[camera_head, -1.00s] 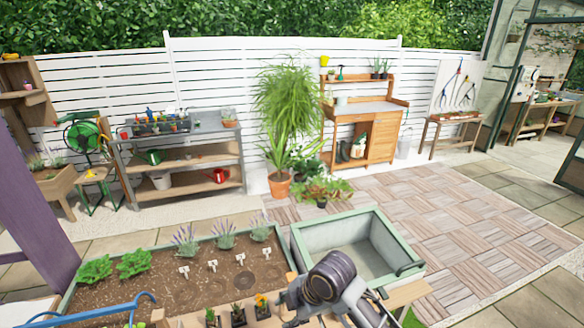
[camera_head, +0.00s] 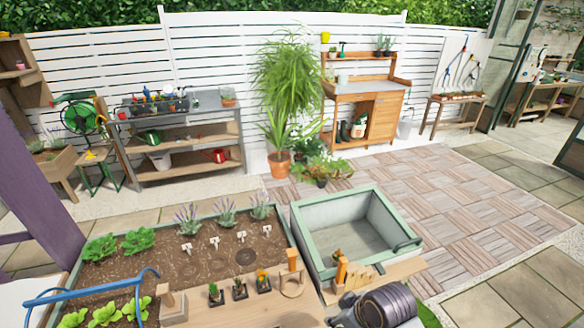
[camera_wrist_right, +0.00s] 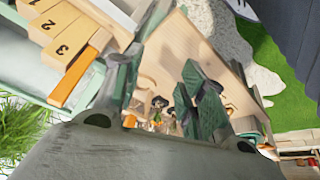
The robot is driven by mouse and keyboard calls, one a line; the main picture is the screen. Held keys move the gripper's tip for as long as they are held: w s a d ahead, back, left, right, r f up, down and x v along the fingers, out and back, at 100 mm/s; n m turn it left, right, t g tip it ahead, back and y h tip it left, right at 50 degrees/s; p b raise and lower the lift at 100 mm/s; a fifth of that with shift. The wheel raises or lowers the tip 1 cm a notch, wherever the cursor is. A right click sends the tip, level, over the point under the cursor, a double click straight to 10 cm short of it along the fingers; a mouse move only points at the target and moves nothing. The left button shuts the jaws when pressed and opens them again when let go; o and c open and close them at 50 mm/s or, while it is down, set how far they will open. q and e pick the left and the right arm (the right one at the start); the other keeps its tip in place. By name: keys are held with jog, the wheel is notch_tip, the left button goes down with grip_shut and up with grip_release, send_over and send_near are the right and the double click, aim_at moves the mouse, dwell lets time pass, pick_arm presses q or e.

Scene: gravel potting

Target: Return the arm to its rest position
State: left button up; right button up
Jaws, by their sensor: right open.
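My right arm (camera_head: 385,306) shows as a dark, rounded link at the bottom right of the head view; its fingers are not clear there. In the right wrist view my right gripper (camera_wrist_right: 160,88) has its two fingers apart, with nothing visible held between them. Beyond the fingers are a pale wooden surface and small potted plants (camera_wrist_right: 160,108), blurred and partly hidden. My left gripper is not in view.
The planting bed (camera_head: 63,277) holds lavender and leafy plants. Small black-potted seedlings (camera_head: 240,290) stand on a wooden ledge in front. A green-rimmed basin (camera_head: 306,232) is right of the bed, with a numbered wooden rack (camera_head: 362,277) at its front edge. A blue handle (camera_head: 85,290) is at lower left.

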jog(key=shift+s+d+f+m+h, duration=1.15)
jog(key=shift+s+d+m, duration=2.1)
jog(key=shift+d, duration=1.45)
notch_tip(320, 180, down, 32)
jog(key=s+g, duration=0.1)
jog(key=s, duration=0.1)
jog(key=s+d+f+g, duration=0.1)
jog(key=s+d+f, duration=0.1)
jog(key=s+f, duration=0.8)
jog(key=s+d+f, duration=0.2)
jog(key=s+f, duration=0.8)
jog(key=s, duration=0.2)
jog(key=shift+s+f+g, duration=0.3)
jog(key=shift+f+g, duration=0.05)
jog(key=shift+g, duration=0.05)
jog(key=shift+d, duration=0.1)
